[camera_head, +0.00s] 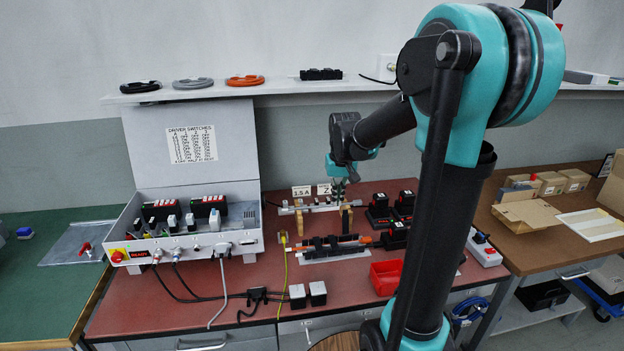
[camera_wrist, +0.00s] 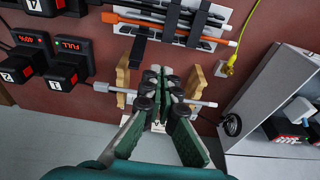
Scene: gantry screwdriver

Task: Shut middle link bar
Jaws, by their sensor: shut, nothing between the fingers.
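My gripper (camera_wrist: 165,82) is shut and empty, its green fingers meeting at dark tips. It sits between two upright wooden pieces, one at left (camera_wrist: 122,80) and one at right (camera_wrist: 196,82) in the wrist view. A light grey bar (camera_wrist: 205,103) runs crosswise at the fingers, and they hide its middle. In the head view my gripper (camera_head: 341,182) is over the back of the red bench, above a grey rail (camera_head: 315,208) near the 1.5 A plate (camera_head: 301,191). I cannot tell which part is the middle link bar, or whether the fingertips touch anything.
A screwdriver rack (camera_head: 333,247) lies in front of the wooden pieces. Black charger units (camera_head: 380,208) stand right of them. A grey control box (camera_head: 185,232) with an upright lid stands left. A red bin (camera_head: 386,277) and a yellow cable (camera_head: 285,262) are nearby.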

